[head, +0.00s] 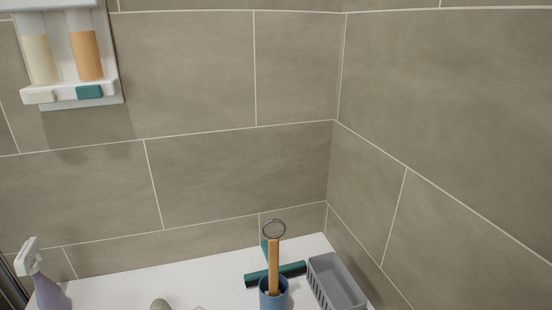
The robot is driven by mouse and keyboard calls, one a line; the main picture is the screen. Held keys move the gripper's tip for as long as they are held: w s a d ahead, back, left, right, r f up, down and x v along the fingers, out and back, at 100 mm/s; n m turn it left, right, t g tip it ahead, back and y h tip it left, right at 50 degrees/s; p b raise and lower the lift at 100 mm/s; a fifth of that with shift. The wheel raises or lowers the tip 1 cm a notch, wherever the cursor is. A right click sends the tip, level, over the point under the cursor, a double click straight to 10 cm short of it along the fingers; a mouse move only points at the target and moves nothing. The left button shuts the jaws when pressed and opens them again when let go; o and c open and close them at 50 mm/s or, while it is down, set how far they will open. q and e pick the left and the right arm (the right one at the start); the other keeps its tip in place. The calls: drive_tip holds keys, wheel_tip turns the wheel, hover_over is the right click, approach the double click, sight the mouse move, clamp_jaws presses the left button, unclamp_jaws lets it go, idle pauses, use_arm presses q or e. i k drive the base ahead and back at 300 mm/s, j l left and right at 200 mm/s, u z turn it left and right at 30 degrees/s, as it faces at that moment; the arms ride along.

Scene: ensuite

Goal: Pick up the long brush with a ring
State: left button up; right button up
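The long brush (273,262) has a light wooden handle that stands almost upright in a blue cup (273,300). A dark ring (274,229) shows at the top of the handle. The lower end of the brush is hidden inside the cup. The cup stands on a white surface (215,280) near the wall corner, and the bottom of the picture cuts it off. Neither of my grippers is in the head view.
A dark green squeegee-like tool (292,270) lies just behind the brush. A grey slotted basket (340,284) stands close on the right. A lilac spray bottle (50,293) and a grey rounded object (160,304) stand left. A two-bottle dispenser (68,50) hangs on the tiled wall.

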sight(274, 291)
drive_tip(key=k+j+z, duration=0.15)
drive_tip(key=k+z, duration=0.4)
drive_tip(key=z, duration=0.15)
drive_tip(key=k+z, duration=0.35)
